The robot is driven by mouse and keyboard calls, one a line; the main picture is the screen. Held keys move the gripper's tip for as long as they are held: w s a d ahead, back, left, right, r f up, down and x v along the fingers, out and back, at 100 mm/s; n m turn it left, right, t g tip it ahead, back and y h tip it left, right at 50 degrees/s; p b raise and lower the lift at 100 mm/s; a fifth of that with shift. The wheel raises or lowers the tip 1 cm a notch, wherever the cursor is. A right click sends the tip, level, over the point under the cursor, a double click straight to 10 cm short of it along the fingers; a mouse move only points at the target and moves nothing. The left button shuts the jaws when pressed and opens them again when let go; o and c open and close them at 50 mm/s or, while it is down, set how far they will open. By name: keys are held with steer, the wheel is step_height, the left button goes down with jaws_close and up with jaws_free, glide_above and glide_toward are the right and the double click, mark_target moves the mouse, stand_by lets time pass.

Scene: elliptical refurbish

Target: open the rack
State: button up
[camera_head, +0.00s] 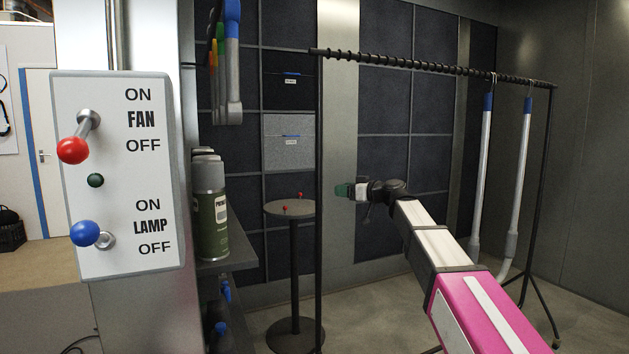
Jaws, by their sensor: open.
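A black rack (430,68) shows in the head view, with a ribbed top bar running from the middle to the right and thin black uprights at its ends. Two white tubes with blue tops, a left one (482,170) and a right one (519,170), hang from hooks on its right part. My gripper (343,190) is in the middle of the picture, below the top bar and right of the near upright. It is open, points left, and has green fingertips. Nothing shows between the fingers. I cannot tell how far it is from the rack.
A switch panel (118,175) with a red FAN lever and a blue LAMP lever stands at the left. Green spray cans (211,215) sit on a shelf. A small round table (290,208) with red-topped items stands behind. Floor at the right is mostly clear.

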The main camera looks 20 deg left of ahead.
steer(key=w+a+r, duration=0.1)
steer(key=a+r, duration=0.1)
steer(key=a, duration=1)
steer(key=shift+w+r+n+y, duration=0.3)
steer(key=shift+w, duration=0.05)
steer(key=shift+d, duration=0.1)
jaws_close()
